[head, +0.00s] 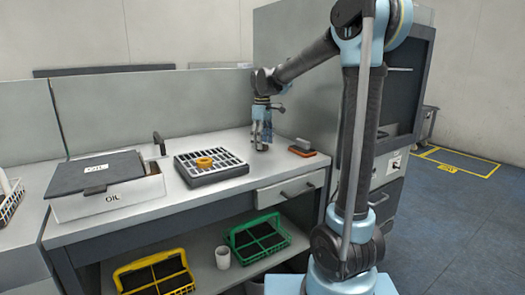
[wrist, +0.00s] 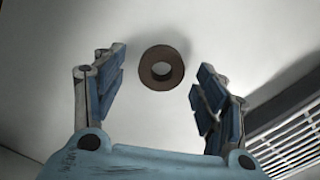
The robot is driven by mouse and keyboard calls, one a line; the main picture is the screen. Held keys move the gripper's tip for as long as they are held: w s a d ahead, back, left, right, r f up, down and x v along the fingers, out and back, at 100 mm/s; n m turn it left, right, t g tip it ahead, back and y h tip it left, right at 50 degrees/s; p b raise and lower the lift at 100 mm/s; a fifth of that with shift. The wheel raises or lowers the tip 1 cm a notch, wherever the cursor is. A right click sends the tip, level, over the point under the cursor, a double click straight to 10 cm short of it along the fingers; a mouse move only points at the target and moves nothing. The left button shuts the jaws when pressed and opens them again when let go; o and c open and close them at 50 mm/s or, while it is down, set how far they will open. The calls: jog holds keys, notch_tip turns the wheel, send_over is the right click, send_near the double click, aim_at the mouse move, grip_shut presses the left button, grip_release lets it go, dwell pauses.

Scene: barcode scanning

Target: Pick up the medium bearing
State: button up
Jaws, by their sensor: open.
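A dark brown ring-shaped bearing (wrist: 148,80) lies flat on the pale worktop in the wrist view, its hole facing up. It appears between my two blue finger pads, towards the fingertips, with a gap on both sides. My gripper (wrist: 159,75) is open and empty above it. In the head view my gripper (head: 262,143) points down over the worktop, right of the grated tray. The bearing cannot be made out clearly there. An orange-yellow ring (head: 204,162) sits on the tray. I cannot tell sizes for certain.
The dark slotted tray (head: 217,179) lies left of my gripper; its edge shows at right in the wrist view (wrist: 296,127). A red-and-grey block (head: 302,148) is to the right. A lidded OIL box (head: 110,203) stands left. Green (head: 257,237) and yellow (head: 155,275) crates sit below.

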jog(key=shift+f, duration=0.6)
jog(key=c, duration=1.2)
